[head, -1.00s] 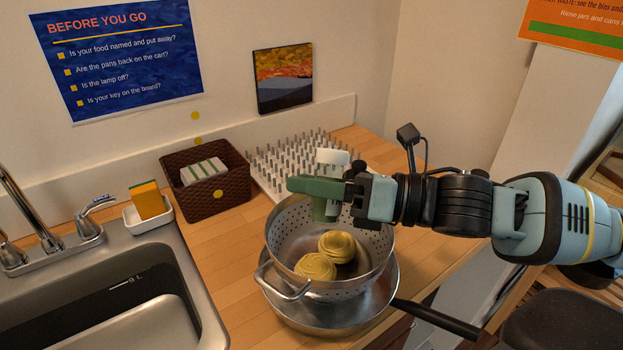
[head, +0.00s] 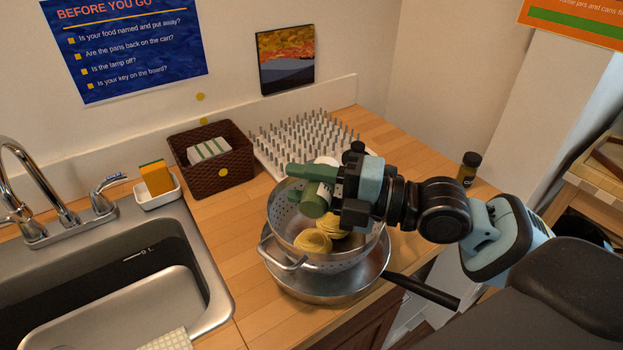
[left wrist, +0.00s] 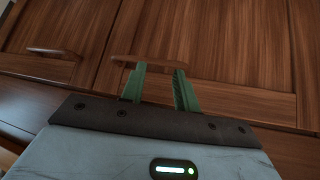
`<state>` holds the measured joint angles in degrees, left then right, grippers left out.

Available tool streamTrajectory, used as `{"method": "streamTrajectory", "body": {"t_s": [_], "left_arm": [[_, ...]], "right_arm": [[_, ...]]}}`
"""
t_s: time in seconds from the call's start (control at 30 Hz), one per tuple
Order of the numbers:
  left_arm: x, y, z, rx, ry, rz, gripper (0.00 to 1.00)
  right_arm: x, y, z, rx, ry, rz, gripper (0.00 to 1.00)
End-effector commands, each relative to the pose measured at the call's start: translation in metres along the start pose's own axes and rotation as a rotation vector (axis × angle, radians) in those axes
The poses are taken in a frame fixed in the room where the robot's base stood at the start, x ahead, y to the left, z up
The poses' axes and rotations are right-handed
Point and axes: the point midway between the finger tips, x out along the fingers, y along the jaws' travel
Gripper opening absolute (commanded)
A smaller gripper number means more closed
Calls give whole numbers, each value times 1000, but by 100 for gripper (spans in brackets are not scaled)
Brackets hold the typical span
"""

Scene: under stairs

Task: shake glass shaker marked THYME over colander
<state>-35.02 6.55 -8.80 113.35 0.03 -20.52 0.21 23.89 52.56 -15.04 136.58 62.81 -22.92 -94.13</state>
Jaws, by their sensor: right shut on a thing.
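The metal colander (head: 284,216) stands in a steel pan (head: 290,283) on the wooden counter. Yellow pasta nests (head: 313,241) lie inside the colander. My left gripper (left wrist: 159,68) is open and empty in the left wrist view, in front of brown cabinet doors.
A dark-lidded jar (head: 467,168) stands at the counter's right end. A pegged drying rack (head: 270,150) and a brown basket (head: 240,175) are behind the colander. The sink (head: 205,262) is at left. The pan's black handle (head: 425,291) juts right.

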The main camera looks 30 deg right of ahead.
Motion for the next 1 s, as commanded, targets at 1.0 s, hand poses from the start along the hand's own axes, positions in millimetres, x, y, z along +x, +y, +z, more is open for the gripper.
{"method": "streamTrajectory", "body": {"t_s": [1.0], "left_arm": [[-12, -14, -64, 40, 121, -23, 31]], "right_arm": [[0, 24, 8, 653, 1, 0, 2]]}}
